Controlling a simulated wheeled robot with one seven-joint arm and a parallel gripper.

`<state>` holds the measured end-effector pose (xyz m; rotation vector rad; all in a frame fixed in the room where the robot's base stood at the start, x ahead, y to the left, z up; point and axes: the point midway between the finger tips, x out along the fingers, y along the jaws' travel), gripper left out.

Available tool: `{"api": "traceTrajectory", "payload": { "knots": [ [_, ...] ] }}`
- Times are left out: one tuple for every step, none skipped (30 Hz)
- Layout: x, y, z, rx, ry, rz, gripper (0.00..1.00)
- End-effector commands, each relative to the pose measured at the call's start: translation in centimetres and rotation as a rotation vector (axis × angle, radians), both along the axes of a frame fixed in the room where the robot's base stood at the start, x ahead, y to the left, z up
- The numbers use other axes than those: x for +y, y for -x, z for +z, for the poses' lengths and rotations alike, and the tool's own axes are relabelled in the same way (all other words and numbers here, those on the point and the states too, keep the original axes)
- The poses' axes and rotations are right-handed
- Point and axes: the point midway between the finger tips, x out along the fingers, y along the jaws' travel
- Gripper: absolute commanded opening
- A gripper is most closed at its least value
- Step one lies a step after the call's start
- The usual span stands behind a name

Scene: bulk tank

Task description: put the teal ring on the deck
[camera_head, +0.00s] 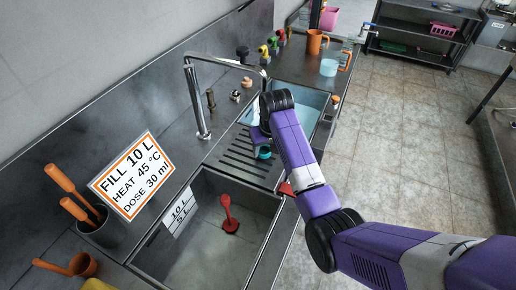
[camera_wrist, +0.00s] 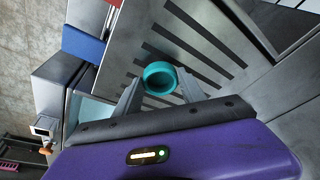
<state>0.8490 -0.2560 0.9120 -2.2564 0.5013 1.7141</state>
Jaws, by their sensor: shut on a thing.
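The teal ring (camera_wrist: 160,77) sits between the two fingertips of my gripper (camera_wrist: 159,88) in the wrist view, and the jaws are shut on it. In the head view the ring (camera_head: 264,152) shows beside my purple arm, in front of the ribbed drain deck (camera_head: 233,164) between the two basins. The deck's dark slots (camera_wrist: 205,62) show behind the ring in the wrist view. I cannot tell whether the ring touches the deck or hangs just above it. My arm hides part of the deck's right side in the head view.
A near basin (camera_head: 215,245) holds a red plunger-like tool (camera_head: 229,213); a far basin (camera_head: 306,100) holds bluish water. A tall faucet (camera_head: 196,95) stands behind the deck. A sign (camera_head: 132,175) and orange-handled tools (camera_head: 66,183) are at left. Orange jugs (camera_head: 314,42) stand farther back.

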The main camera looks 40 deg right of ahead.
Motion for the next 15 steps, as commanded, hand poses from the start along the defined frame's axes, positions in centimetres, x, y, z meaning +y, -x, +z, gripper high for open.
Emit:
{"api": "traceTrajectory", "payload": {
  "knots": [
    [0.4, -1.0, 0.2, 0.001, 0.000, 0.004, 0.09],
    [0.6, -1.5, 0.3, 0.000, 0.000, 0.004, 0.09],
    [0.8, -2.1, 0.2, 0.001, -0.001, 0.003, 0.09],
    [1.0, -2.5, 0.2, 0.001, -0.001, 0.003, 0.09],
    [1.0, -2.6, 0.0, 0.003, -0.001, 0.002, 0.09],
    [0.9, -2.4, -0.7, 0.004, -0.002, 0.000, 0.09],
    [0.9, -2.3, -1.0, 0.005, -0.002, 0.000, 0.09],
    [0.9, -2.3, -1.2, 0.004, -0.001, 0.001, 0.09],
    [0.9, -2.4, -1.4, 0.002, -0.001, 0.001, 0.09],
    [0.9, -2.4, -1.4, 0.001, 0.000, 0.001, 0.09],
    [0.9, -2.4, -1.5, 0.000, 0.000, 0.001, 0.09],
    [0.9, -2.4, -1.5, 0.000, 0.000, 0.001, 0.09],
    [0.9, -2.4, -1.5, 0.000, 0.000, 0.001, 0.09],
    [0.9, -2.4, -1.5, 0.000, 0.000, 0.001, 0.09],
    [0.9, -2.4, -1.5, 0.000, 0.000, 0.001, 0.09]
  ]
}}
